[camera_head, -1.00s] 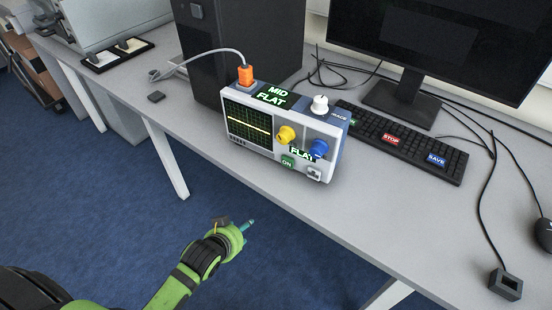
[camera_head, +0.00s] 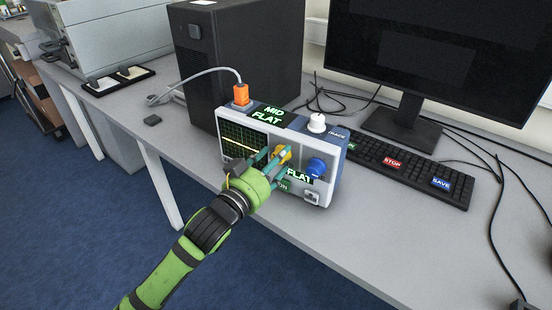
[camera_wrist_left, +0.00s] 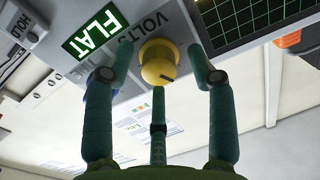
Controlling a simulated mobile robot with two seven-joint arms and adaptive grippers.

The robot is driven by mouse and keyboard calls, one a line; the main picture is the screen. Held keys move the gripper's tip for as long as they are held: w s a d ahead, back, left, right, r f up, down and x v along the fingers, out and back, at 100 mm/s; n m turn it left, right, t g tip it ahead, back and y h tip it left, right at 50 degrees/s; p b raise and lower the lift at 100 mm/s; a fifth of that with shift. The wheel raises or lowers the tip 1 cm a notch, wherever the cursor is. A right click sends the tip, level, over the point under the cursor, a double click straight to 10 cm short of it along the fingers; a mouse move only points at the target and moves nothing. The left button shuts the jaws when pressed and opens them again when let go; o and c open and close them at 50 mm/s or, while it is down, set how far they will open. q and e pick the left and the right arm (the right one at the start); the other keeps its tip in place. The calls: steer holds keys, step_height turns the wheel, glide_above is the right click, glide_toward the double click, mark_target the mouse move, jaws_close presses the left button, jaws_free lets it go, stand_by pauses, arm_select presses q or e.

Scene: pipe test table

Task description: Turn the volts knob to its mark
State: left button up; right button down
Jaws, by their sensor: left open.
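The yellow volts knob (camera_head: 283,152) sits on the front of the oscilloscope-like box (camera_head: 333,158), partly hidden by my fingers. In the left wrist view the yellow knob (camera_wrist_left: 157,62) shows beside the printed word VOLTS, with a green FLAT display (camera_wrist_left: 95,32) nearby. My left gripper (camera_head: 275,160) is open at the front panel, its fingers reaching to the knob. In the left wrist view the gripper (camera_wrist_left: 156,72) has fingers on either side of the knob and one below it; contact is unclear. My right gripper is not in view.
A blue knob (camera_head: 316,168) is close right of the yellow one. A white knob (camera_head: 317,123) and an orange plug (camera_head: 241,94) stand on top of the box. A keyboard (camera_head: 413,173) lies to the right. A black computer case (camera_head: 240,58) stands behind.

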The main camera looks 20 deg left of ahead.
arm_select(q)
steer(key=shift+w+d, duration=0.1)
steer(key=shift+w, duration=0.15)
jaws_close()
steer(key=shift+r, duration=0.1)
